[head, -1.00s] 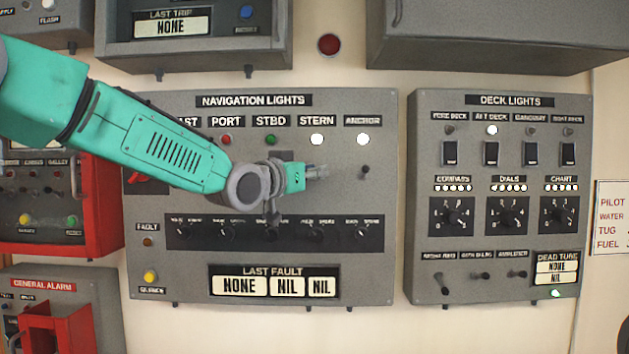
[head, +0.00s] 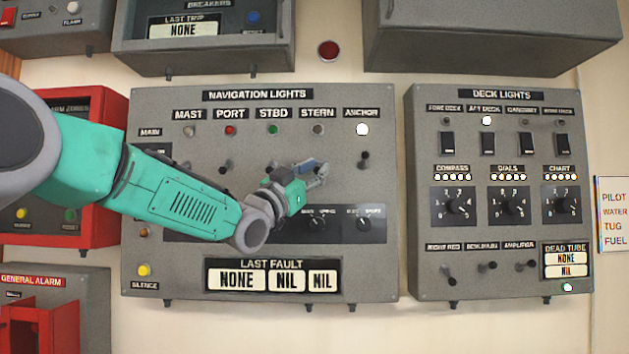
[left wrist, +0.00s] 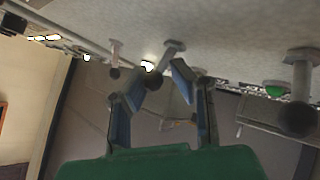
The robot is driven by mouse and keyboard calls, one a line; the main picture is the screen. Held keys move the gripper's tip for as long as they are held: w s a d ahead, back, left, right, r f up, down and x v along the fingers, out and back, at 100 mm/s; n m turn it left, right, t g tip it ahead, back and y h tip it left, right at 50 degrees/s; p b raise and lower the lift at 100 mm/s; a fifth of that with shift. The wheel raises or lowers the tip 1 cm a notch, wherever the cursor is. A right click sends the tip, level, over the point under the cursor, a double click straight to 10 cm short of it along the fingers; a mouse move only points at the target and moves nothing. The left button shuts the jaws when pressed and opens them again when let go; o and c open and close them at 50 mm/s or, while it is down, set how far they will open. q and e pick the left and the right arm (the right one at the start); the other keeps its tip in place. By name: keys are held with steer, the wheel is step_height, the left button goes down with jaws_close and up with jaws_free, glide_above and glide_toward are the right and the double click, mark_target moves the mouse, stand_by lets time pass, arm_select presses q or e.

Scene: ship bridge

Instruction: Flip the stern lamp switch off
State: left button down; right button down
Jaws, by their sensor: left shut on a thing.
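The navigation lights panel (head: 381,270) fills the middle of the head view. The stern lamp (head: 318,129) is dark grey, while the anchor lamp (head: 362,129) beside it glows white. My left gripper (head: 318,174) is below the stern lamp, shut on the stern switch. The gripper hides most of that switch in the head view. In the left wrist view, the stern switch's lever (left wrist: 173,47) runs from the panel to my fingertips, its end partly hidden by them. My right gripper is not in view.
The anchor switch (head: 364,160) is just right of my gripper, and the starboard switch (head: 272,166) is to its left. A row of rotary knobs (head: 364,223) lies below. The deck lights panel (head: 411,200) stands to the right.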

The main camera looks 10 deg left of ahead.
arm_select(q)
steer(key=shift+w+f, duration=0.1)
steer(key=shift+f, duration=0.15)
steer(key=c, duration=1.3)
jaws_free()
steer(key=shift+w+d, duration=0.15)
steer(key=shift+s, duration=0.3)
steer(key=v, duration=1.1)
steer(key=shift+w+a+f, duration=0.1)
steer(key=shift+a+f, duration=0.2)
steer(key=shift+f, duration=0.15)
steer(key=shift+r, duration=0.1)
